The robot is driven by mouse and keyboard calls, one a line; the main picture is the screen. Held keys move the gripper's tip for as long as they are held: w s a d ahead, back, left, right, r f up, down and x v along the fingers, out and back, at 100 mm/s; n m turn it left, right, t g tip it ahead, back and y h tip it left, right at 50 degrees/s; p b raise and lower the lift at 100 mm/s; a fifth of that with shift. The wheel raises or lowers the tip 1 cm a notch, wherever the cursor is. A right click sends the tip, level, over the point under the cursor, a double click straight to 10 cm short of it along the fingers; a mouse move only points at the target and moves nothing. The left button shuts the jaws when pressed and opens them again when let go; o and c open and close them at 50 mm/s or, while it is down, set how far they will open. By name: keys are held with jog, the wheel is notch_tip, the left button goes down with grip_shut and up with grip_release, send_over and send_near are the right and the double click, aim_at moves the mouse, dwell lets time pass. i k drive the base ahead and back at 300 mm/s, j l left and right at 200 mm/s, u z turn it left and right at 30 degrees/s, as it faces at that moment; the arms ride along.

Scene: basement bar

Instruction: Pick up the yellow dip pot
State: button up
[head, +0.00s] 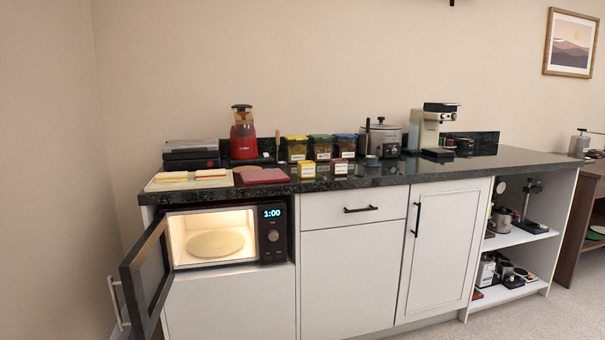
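A small yellow pot (306,165) with a white label stands near the front edge of the dark countertop (385,176). It looks like the yellow dip pot. Right beside it stand a small dark pot (323,166) and a small reddish pot (341,163), both with white labels. Behind them is a larger clear container with a yellow lid (296,138). My gripper is not in view, and nothing is seen touching the yellow pot.
Containers with green (321,137) and blue lids (345,137) stand behind the pots. A red blender (243,140) is to the left, a slow cooker (382,138) to the right. Below, the microwave door (147,275) hangs open. Boards (185,181) lie at the counter's left end.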

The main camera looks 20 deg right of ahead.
aim_at(305, 169)
jog(key=i, duration=0.35)
jog(key=i+l+u, duration=0.15)
jog(key=i+l, duration=0.7)
jog(key=i, duration=0.15)
jog(key=i+l, duration=0.1)
jog(key=l, duration=0.3)
jog(key=i+l+u, duration=0.1)
jog(key=l, duration=0.3)
jog(key=i+l, duration=0.15)
jog(key=l, duration=0.25)
jog(key=k+l, duration=0.1)
jog(key=l, duration=0.3)
jog(key=k+l+u, duration=0.1)
jog(key=l, duration=0.25)
jog(key=k+l, duration=0.15)
jog(key=l, duration=0.25)
